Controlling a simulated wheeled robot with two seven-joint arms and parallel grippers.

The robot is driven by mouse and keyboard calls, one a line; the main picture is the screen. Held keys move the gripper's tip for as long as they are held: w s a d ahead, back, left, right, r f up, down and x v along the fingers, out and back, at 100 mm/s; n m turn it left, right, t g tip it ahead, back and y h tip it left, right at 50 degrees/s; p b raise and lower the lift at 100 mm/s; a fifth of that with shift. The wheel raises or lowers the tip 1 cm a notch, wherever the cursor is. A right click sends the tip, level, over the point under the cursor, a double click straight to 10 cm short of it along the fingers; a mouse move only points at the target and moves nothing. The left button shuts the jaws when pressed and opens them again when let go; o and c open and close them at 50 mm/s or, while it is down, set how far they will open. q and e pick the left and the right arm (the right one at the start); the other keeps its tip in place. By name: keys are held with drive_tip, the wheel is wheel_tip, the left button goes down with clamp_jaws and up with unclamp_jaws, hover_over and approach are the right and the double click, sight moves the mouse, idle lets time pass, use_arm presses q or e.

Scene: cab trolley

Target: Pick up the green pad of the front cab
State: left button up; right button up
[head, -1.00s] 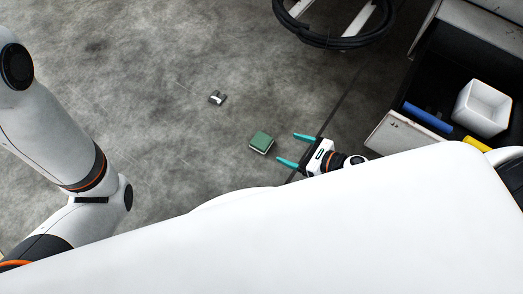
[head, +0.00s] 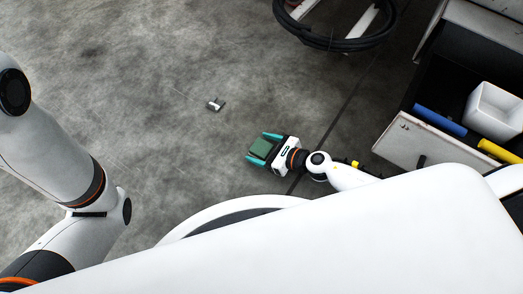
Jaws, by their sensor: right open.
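The green pad (head: 260,147) lies on the grey floor near the middle of the head view. My right gripper (head: 264,148) reaches it from the right, with its two teal fingers open on either side of the pad. Whether the fingers touch the pad cannot be told. My left arm comes in at the left, and its gripper is out of view.
A small dark and light object (head: 215,104) lies on the floor to the upper left. A black coiled hose (head: 335,42) hangs at the top. An open drawer at the right holds a blue cylinder (head: 439,120), a white bin (head: 494,110) and a yellow item (head: 498,151).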

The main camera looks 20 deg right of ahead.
drive_tip(key=shift+w+a, duration=0.15)
drive_tip(key=c, duration=1.1)
